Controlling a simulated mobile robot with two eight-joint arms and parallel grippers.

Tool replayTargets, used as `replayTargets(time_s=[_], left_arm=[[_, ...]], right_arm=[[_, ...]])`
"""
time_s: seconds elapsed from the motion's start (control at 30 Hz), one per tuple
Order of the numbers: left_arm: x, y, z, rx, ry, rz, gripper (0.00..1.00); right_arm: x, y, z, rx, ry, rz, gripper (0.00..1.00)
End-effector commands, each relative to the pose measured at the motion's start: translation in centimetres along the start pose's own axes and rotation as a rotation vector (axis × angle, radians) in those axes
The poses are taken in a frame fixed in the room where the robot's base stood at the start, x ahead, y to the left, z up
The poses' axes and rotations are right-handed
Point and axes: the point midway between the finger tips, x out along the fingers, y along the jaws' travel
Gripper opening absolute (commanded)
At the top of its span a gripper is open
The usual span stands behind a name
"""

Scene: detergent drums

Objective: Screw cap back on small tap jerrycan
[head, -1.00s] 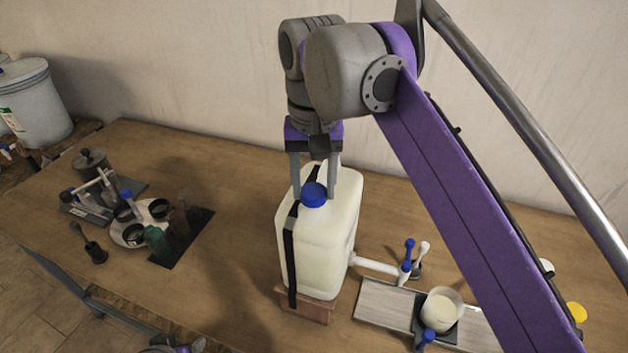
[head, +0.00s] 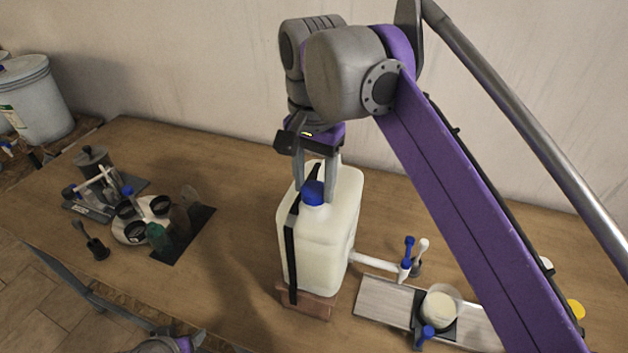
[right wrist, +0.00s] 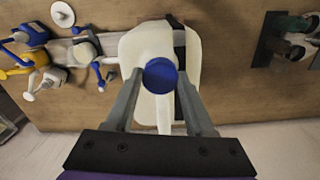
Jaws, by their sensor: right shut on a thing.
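The white tap jerrycan (head: 328,240) stands upright on a small brown block, with a black strap down its side. The blue cap (head: 313,193) sits at the top of its neck; whether the thread is tight cannot be seen. My right gripper (head: 316,190) comes from above and is shut on the cap. In the right wrist view the cap (right wrist: 160,77) lies between the two fingertips, over the jerrycan (right wrist: 148,45). The white tap pipe (head: 376,262) with a blue handle (head: 408,252) sticks out low on the right.
A grey board (head: 378,303) at right holds a beaker (head: 441,303) on a dark stand, close to the tap. At left are a dark mat (head: 196,229), a round white tray (head: 121,232) with dark cups, and bottles. The wood between mat and jerrycan is clear.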

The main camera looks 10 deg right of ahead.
Motion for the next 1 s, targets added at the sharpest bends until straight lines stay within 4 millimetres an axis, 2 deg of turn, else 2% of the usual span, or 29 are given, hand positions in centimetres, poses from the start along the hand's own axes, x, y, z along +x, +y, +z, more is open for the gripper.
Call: replayTargets(time_s=[0.13,0.4,0.7,0.73,0.8,0.83,1.0], left_arm=[[0.01,0.0,0.03,0.0,0.0,0.0,0.66],[0.01,0.0,0.03,0.0,0.0,0.0,0.66],[0.01,0.0,0.03,0.0,0.0,0.0,0.66],[0.01,0.0,0.03,0.0,0.0,0.0,0.66],[0.01,0.0,0.02,0.0,0.0,0.0,0.66],[0.01,0.0,0.02,0.0,0.0,0.0,0.66],[0.01,0.0,0.01,0.0,0.0,0.0,0.66]], right_arm=[[0.06,0.0,0.03,0.085,-0.001,0.001,0.0],[0.08,-0.05,0.03,0.444,-0.001,0.001,0.0],[0.08,-0.06,0.03,0.5,-0.001,0.001,0.0],[0.08,-0.06,0.03,0.5,-0.001,0.001,0.56],[0.08,-0.06,0.03,0.499,-0.001,0.001,0.68],[0.07,-0.06,0.03,0.499,-0.001,0.001,0.71],[0.05,-0.06,0.02,0.498,-0.001,0.001,0.71]])
